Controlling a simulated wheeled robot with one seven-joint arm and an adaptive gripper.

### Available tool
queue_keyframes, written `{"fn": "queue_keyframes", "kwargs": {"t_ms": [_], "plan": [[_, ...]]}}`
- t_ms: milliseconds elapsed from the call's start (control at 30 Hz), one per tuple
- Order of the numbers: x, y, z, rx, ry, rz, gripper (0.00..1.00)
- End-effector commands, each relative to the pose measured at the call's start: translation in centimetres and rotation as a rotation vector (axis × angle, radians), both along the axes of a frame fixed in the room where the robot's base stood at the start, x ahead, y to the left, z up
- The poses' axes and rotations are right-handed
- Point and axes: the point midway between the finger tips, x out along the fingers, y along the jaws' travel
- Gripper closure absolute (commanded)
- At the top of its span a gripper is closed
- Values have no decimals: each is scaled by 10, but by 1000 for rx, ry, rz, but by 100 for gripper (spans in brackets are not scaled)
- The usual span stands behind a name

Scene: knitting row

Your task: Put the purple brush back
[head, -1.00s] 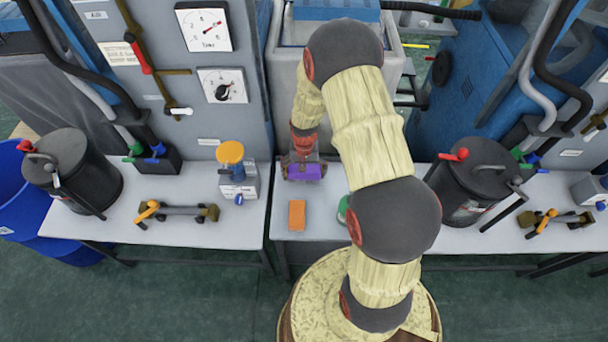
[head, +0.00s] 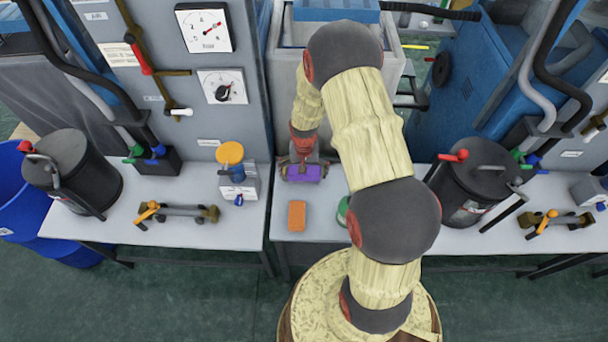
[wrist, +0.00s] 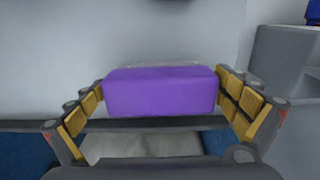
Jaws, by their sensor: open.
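The purple brush (head: 304,173) is a purple block at the back of the middle table, in front of the light grey housing. In the wrist view the purple brush (wrist: 160,91) lies crosswise between my fingers, with a pale strip along its far edge. My gripper (head: 303,170) is open around it, and it also shows in the wrist view (wrist: 168,98). The yellow-padded fingers stand at the brush's left and right ends, the right one very close. I cannot tell whether either pad touches it.
An orange block (head: 297,214) lies nearer the front of the same table. A green round thing (head: 343,211) is partly hidden by my arm. A yellow-topped device (head: 231,165) stands left, and a black canister (head: 475,180) stands right. The table between brush and orange block is clear.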

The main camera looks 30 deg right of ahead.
Motion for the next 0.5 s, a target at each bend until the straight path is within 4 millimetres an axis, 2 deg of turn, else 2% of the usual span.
{"fn": "queue_keyframes", "kwargs": {"t_ms": [500], "plan": [[1, 0, 96, -1, -3, 0, 0]]}}
